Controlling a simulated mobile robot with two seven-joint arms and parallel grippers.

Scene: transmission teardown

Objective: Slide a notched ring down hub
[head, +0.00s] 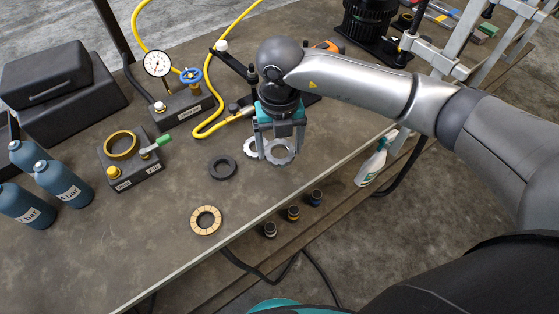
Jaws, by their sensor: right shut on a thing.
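My right gripper (279,148) points down over the workbench near its front edge, shut on a grey notched ring (282,158). The ring shows between and just below the fingers; I cannot tell whether it touches the bench. A second light-grey toothed edge (250,148) shows beside the left finger, and I cannot tell if it belongs to a separate ring. A black ribbed cylindrical part (368,18) stands at the top right, cut off by the picture edge; it may be the hub, but this is unclear. My left gripper is out of view.
A black ring (222,167) and a tan segmented ring (206,220) lie flat on the workbench (120,240). A gauge fixture (182,108), yellow hose (207,100), clamp block (132,172) and blue bottles (62,184) stand left. Several small cylinders (293,213) sit below the front edge.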

